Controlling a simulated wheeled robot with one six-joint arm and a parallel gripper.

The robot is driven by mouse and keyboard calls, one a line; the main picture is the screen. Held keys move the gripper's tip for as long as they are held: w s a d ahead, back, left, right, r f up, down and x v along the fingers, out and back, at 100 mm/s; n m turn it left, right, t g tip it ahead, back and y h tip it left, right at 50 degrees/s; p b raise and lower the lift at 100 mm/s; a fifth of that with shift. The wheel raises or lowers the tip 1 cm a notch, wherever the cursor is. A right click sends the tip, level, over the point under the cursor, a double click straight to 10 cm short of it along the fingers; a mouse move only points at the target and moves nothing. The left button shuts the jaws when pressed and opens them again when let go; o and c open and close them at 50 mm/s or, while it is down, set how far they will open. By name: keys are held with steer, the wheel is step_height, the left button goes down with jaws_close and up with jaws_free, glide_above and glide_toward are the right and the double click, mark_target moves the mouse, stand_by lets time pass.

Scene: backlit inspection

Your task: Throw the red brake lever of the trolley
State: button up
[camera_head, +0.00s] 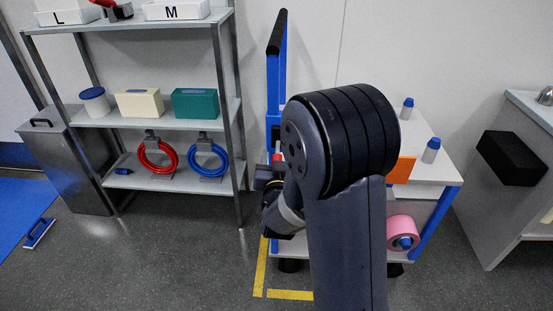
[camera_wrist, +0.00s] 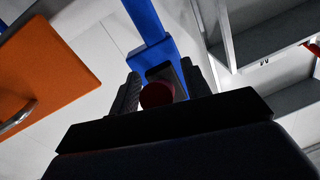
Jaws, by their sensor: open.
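The trolley (camera_head: 425,165) has blue posts, light shelves and a black push bar on its left side. In the wrist view a dark red rounded end (camera_wrist: 157,95), likely the brake lever's, shows between the fingers of my gripper (camera_wrist: 160,88), in front of a blue post (camera_wrist: 147,20). The fingers are apart, and I cannot tell whether either touches it. In the head view a small red bit (camera_head: 277,157) shows by the trolley's left post. My arm hides most of the trolley's front and much of the gripper there.
A shelf rack (camera_head: 130,118) with boxes and red and blue rings stands left. A grey counter (camera_head: 505,200) with a black block is at the right. An orange panel (camera_head: 403,170) is on the trolley; a pink roll (camera_head: 402,228) sits low. Floor between rack and trolley is clear.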

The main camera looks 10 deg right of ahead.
mark_target(276, 157)
jaws_close()
stand_by(0.3)
